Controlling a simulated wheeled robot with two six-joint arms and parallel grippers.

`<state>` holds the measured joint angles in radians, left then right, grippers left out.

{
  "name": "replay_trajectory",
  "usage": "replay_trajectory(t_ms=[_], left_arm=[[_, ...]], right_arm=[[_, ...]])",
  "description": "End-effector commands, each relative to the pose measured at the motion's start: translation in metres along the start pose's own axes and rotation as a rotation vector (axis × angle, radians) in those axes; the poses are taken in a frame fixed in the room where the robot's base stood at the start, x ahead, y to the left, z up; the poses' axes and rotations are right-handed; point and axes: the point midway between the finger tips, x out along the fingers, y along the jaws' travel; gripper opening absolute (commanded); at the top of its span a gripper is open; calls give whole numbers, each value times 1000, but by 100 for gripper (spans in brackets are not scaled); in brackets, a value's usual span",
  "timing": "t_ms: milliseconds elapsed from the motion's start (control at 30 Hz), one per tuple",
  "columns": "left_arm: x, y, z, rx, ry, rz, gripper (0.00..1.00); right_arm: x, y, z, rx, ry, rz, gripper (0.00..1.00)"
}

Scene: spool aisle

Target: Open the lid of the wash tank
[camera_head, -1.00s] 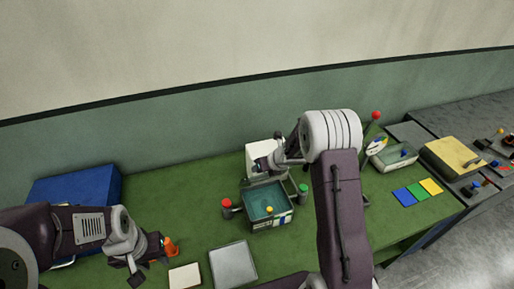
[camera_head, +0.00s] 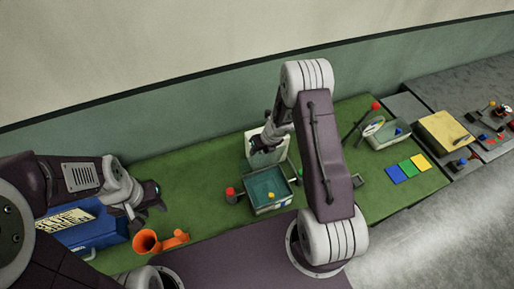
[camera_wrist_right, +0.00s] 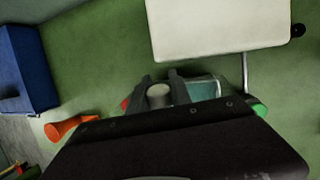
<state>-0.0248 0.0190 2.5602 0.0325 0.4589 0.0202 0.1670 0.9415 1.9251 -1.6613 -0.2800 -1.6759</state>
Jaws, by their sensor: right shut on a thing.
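The wash tank (camera_head: 250,203) is a small open-topped box with teal inside and a yellow ball in it, on the green bench. Its pale lid (camera_head: 267,159) stands raised at the back of the tank; I take the large pale panel (camera_wrist_right: 215,28) in the right wrist view to be it. My right gripper (camera_head: 258,143) is at the lid. In the right wrist view its fingers (camera_wrist_right: 161,88) are shut on a pale round knob (camera_wrist_right: 159,97), seemingly the lid's. My left gripper (camera_head: 156,203) is open and empty, above the bench at left.
A red knob (camera_head: 231,193) stands left of the tank, and a green knob (camera_wrist_right: 259,109) is on its right. An orange funnel (camera_head: 147,241) and a blue case (camera_head: 95,233) are by my left arm. A tray (camera_head: 383,139) and coloured cards (camera_head: 412,167) lie at right.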

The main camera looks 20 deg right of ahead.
Motion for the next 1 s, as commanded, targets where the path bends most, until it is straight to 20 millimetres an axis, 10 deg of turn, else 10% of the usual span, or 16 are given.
replay_trajectory(t_ms=[167,200,267,600,1000], left_arm=[[1,0,0,0,0,0,36],[1,0,0,0,0,0,36],[1,0,0,0,0,0,36],[-1,0,0,0,0,0,36],[-24,0,-3,0,0,0,36]], right_arm=[[2,0,-4,-4,8,1,0],[2,0,-4,-4,8,1,30],[2,0,-4,-3,8,1,47],[-3,0,-2,-1,3,1,47],[-81,0,0,-2,4,1,47]])
